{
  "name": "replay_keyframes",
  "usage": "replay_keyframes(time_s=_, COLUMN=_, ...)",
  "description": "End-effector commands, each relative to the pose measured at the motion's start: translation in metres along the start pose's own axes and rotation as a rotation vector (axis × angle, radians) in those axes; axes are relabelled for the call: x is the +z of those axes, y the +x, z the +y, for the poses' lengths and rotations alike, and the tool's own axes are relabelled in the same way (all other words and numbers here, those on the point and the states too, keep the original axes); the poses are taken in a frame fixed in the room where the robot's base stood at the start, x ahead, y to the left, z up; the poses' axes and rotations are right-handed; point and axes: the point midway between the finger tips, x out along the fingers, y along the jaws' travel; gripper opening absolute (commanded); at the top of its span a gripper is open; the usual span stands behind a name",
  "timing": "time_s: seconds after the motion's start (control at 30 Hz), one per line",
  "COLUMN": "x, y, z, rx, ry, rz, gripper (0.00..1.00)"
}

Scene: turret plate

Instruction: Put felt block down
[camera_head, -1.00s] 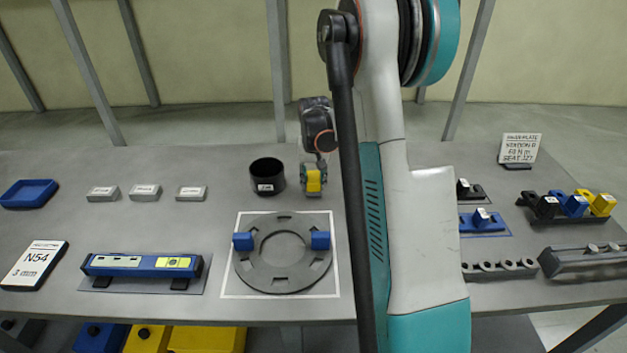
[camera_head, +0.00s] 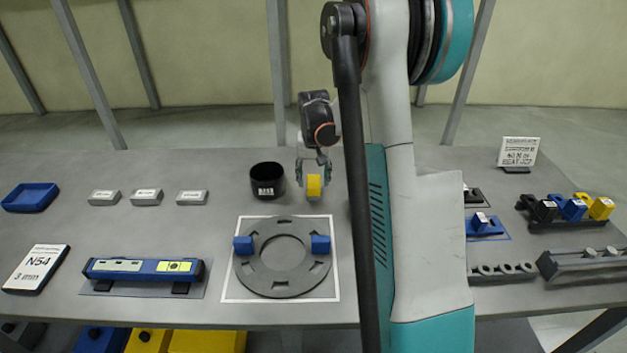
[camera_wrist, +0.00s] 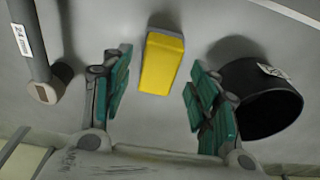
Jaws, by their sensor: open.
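A yellow block (camera_head: 314,186), which I take to be the felt block, stands on the grey table behind the ring plate (camera_head: 283,279). In the wrist view the yellow block (camera_wrist: 161,63) shows between the spread teal fingers, with a gap on both sides. My gripper (camera_head: 314,170) is open and above the block in the head view; its open fingers also show in the wrist view (camera_wrist: 158,72). The ring plate carries two blue blocks (camera_head: 243,244) (camera_head: 320,244) on its left and right sides.
A black cup (camera_head: 267,182) stands close left of the block; it also shows in the wrist view (camera_wrist: 258,105). A labelled grey cylinder (camera_wrist: 32,45) lies on the block's other side there. A blue level-like tool (camera_head: 143,269) and a blue tray (camera_head: 30,197) are farther left.

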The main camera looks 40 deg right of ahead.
Motion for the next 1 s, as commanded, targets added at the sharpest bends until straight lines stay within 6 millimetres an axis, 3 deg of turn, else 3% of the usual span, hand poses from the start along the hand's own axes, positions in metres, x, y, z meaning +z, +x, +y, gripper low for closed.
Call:
replay_keyframes(time_s=0.03, x=0.0, y=-0.014, z=0.0, rx=0.0, ry=0.0, rz=0.0, gripper=0.55)
replay_keyframes(time_s=0.2, x=0.0, y=-0.05, z=0.0, rx=0.0, ry=0.0, rz=0.0, gripper=0.55)
replay_keyframes(time_s=0.4, x=0.0, y=-0.078, z=0.0, rx=0.0, ry=0.0, rz=0.0, gripper=0.55)
replay_keyframes(time_s=0.6, x=0.0, y=-0.089, z=0.0, rx=0.0, ry=0.0, rz=0.0, gripper=0.55)
replay_keyframes(time_s=1.0, x=0.0, y=-0.089, z=0.0, rx=0.0, ry=0.0, rz=0.0, gripper=0.55)
